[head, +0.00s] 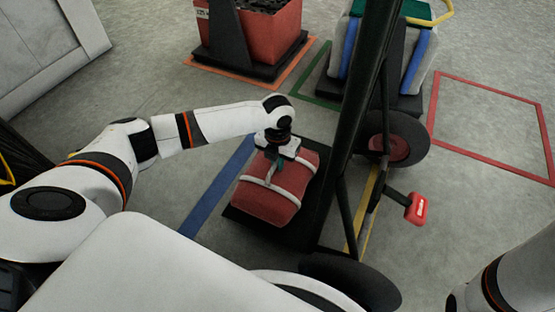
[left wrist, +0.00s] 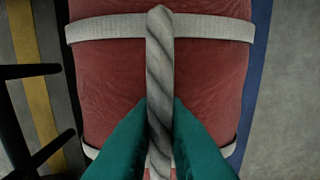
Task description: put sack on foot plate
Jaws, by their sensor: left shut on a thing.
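The red sack (head: 268,203) has two white straps and a twisted rope handle. It lies over the black foot plate (head: 234,217) of the upright hand truck, and covers most of it. I cannot tell whether its full underside touches the plate. My left gripper (head: 277,160) is above the sack, pointing down. In the left wrist view, its teal fingers (left wrist: 160,112) are shut on the rope handle (left wrist: 160,60), with the sack (left wrist: 105,75) right below. My right gripper is out of view; only part of that arm shows at lower right.
The hand truck's dark frame (head: 362,110) rises right of the sack, with wheels (head: 402,137) and a red pedal (head: 416,208). A blue floor line (head: 216,188) runs left of it. A red crate (head: 268,35) stands behind. A red-outlined floor area (head: 490,125) at right is empty.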

